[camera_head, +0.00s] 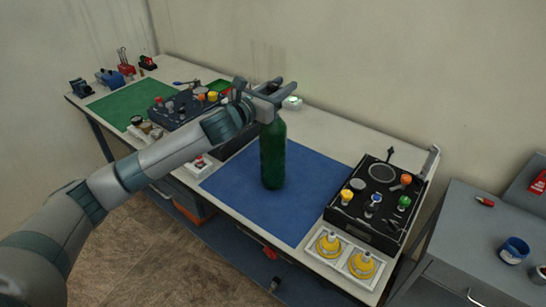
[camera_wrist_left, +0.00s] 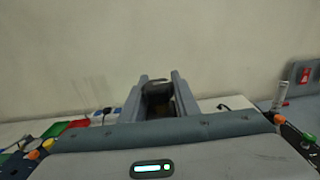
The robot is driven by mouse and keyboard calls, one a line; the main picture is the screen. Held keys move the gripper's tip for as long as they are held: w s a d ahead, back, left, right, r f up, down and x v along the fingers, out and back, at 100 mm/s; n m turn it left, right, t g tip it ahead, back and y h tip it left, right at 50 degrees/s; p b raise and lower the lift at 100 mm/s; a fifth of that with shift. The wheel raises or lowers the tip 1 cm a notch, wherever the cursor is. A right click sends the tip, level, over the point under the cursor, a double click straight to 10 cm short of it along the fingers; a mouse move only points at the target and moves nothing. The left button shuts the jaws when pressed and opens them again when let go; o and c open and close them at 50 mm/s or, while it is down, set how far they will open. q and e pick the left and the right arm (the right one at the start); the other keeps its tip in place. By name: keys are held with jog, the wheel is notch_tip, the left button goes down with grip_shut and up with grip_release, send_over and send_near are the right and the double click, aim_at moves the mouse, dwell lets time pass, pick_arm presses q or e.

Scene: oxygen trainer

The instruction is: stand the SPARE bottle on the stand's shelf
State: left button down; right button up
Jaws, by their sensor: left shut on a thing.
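A green bottle (camera_head: 272,158) is upright over the blue mat in the head view. I cannot tell whether its base touches the mat, and no label on it is readable. My left gripper (camera_head: 274,96) is shut on the top of the bottle, coming from the left. In the left wrist view my left gripper's fingers (camera_wrist_left: 157,98) flank a dark bottle top (camera_wrist_left: 157,90); the body below is hidden. I cannot make out the stand or its shelf for certain. My right gripper is not in view.
The blue mat (camera_head: 232,192) lies mid-bench. A black panel (camera_head: 355,222) with coloured knobs is right of it, by a white tray (camera_head: 345,268) with yellow parts. A dark case (camera_head: 165,118) and green mat (camera_head: 118,106) are left. A grey cabinet (camera_head: 460,245) stands at right.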

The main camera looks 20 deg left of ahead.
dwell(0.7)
pick_arm(q)
jog(key=shift+r, duration=0.4)
jog(key=shift+w+a+f, duration=0.1)
jog(key=shift+r, duration=0.55)
jog(key=shift+r+b, duration=0.7)
jog(key=shift+r, duration=0.8)
jog(key=s+d+r+b, duration=0.3)
jog(key=d+r, duration=0.4)
jog(key=d, duration=0.4)
jog(key=shift+s, duration=0.45)
jog(key=shift+s+f, duration=0.1)
jog(key=shift+f, duration=0.05)
